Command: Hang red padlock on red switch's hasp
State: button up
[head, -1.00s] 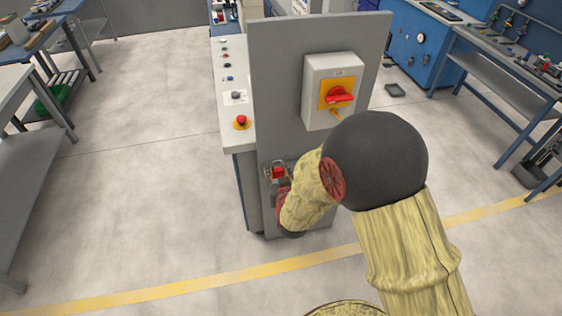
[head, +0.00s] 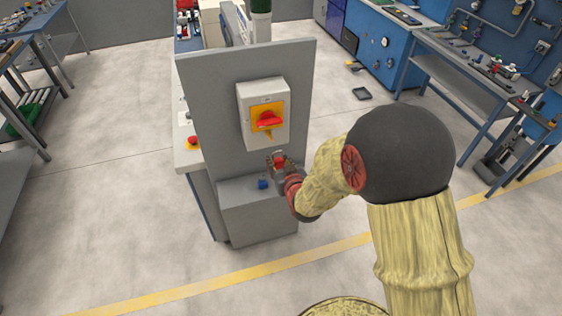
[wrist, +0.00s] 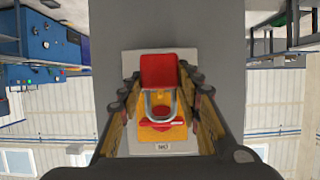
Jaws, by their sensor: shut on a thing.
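The red switch (head: 267,120) sits on a yellow plate on a grey-white box (head: 245,110), fixed to a grey upright panel. A small yellow hasp (head: 268,134) shows below the red handle. My gripper (head: 279,165) is shut on the red padlock (head: 280,161), just below the box. In the wrist view the padlock's red body (wrist: 158,70) lies between my fingers (wrist: 160,100), and its metal shackle (wrist: 160,105) overlaps the yellow plate and red handle behind. That view shows the switch upside down. The padlock hides the hasp there. The gap between shackle and hasp cannot be judged.
A blue padlock-like object (head: 262,184) is on the grey ledge (head: 258,215) at the panel's foot. The grey panel (head: 215,110) stands at the end of a bench (head: 188,150). Open floor (head: 110,190) lies to the left; blue cabinets stand at the right.

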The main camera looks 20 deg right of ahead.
jog(key=shift+w+d, duration=0.15)
jog(key=shift+w, duration=0.7)
jog(key=w, duration=0.2)
jog(key=w+f, duration=0.1)
jog(key=w, duration=0.5)
jog(key=shift+w+f+b, duration=0.15)
jog(key=shift+b, duration=0.2)
jog(key=shift+w+b, duration=0.2)
jog(key=shift+b, duration=0.2)
jog(key=o, duration=1.3)
